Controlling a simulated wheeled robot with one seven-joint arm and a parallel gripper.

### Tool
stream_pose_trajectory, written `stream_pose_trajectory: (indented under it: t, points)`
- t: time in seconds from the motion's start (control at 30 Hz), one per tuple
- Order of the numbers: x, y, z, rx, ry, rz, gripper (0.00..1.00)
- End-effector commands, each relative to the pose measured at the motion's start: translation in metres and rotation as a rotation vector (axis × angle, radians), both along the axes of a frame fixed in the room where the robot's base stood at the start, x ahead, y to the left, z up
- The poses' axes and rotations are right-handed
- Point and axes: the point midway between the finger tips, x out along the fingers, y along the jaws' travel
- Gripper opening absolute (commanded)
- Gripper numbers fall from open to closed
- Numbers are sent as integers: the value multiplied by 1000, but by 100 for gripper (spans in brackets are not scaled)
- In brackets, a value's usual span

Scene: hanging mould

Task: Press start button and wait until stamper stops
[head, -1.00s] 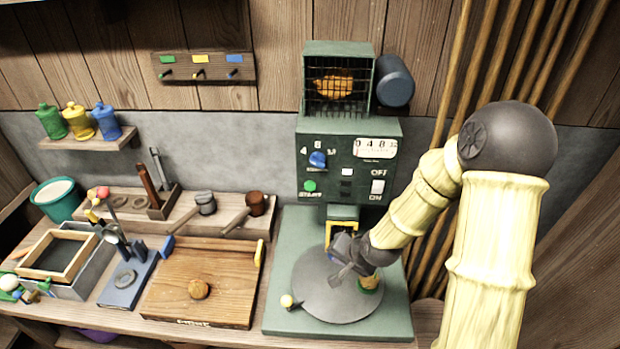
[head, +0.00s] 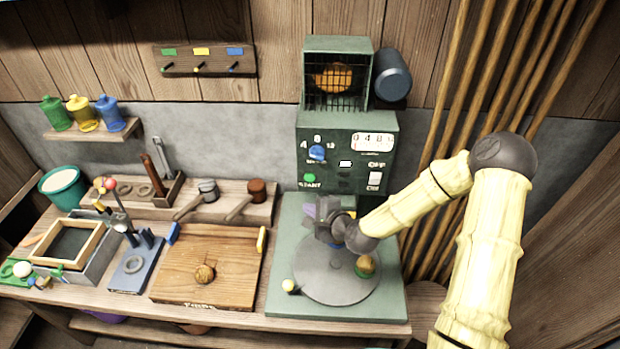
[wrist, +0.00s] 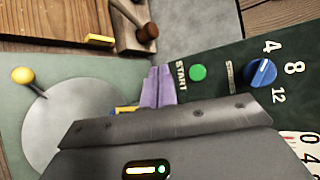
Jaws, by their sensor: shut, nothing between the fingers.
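The green stamper machine (head: 345,120) stands at the back of the bench. Its front panel has a green start button (head: 309,178), also seen in the wrist view (wrist: 198,73), and a blue dial (head: 317,152) above it. A white on/off switch (head: 374,180) sits at the panel's right. My gripper (head: 312,210) is just below the start button, apart from it. In the wrist view its purple fingers (wrist: 158,88) are together and empty, left of the button. The stamping head is mostly hidden behind my gripper. A round grey plate (head: 335,284) lies below, with a small brown-green piece (head: 365,266) on it.
A yellow-knobbed lever (head: 289,286) stands at the plate's left edge. A wooden board (head: 225,250) lies to the left, with mallets (head: 207,190) behind it. Bamboo poles (head: 470,120) lean at the right.

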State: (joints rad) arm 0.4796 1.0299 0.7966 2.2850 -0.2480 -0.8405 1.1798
Motion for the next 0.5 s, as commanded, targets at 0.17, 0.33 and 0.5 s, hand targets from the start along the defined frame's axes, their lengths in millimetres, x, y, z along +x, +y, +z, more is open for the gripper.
stream_pose_trajectory:
  t: [0.17,0.33,0.5]
  points:
    - [14,0,0,0,-1,-1,0]
    - [34,-1,0,0,-2,-1,0]
    - [55,-2,0,0,-2,-1,0]
